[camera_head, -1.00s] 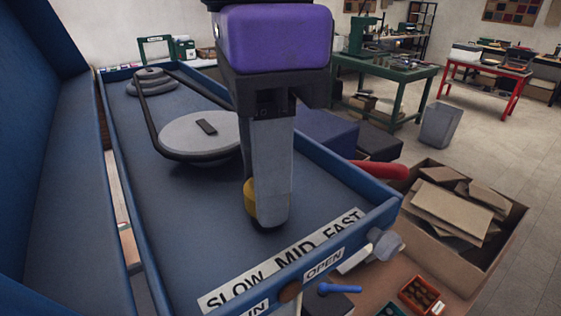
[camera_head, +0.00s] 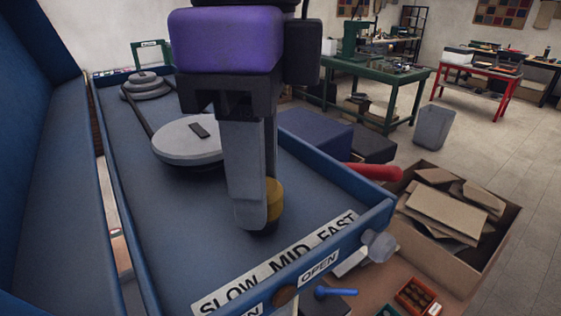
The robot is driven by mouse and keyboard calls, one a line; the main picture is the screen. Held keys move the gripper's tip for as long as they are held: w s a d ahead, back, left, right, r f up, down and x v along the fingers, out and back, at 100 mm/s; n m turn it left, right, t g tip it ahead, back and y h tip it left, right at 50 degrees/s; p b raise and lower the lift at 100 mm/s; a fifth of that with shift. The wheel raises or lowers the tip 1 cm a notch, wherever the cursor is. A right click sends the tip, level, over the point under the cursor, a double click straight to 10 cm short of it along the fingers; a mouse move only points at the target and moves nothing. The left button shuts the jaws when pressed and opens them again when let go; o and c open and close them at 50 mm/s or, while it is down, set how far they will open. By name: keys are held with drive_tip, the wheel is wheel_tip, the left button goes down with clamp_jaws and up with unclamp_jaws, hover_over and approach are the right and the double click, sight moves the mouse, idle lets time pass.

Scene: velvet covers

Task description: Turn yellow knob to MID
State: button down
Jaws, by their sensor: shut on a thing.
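The yellow knob (camera_head: 274,202) stands on the blue panel floor (camera_head: 180,235), partly hidden behind the grey fingers of my gripper (camera_head: 252,220). My gripper points straight down and is shut on the knob. The knob's pointer, if it has one, is hidden. A white label strip (camera_head: 275,264) reading SLOW, MID, FAST lies in front of the knob along the near edge. I cannot tell which word the knob points at.
A large grey pulley (camera_head: 188,150) with a dark belt and a smaller stepped pulley (camera_head: 146,87) lie behind. Blue walls (camera_head: 380,212) rim the panel. A red handle (camera_head: 374,172) sticks out at right. A cardboard box (camera_head: 455,215) stands beyond.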

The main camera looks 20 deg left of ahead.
drive_tip(key=c, duration=0.9)
unclamp_jaws()
drive_tip(key=shift+r+b, duration=0.4)
drive_tip(key=shift+r, duration=3.55)
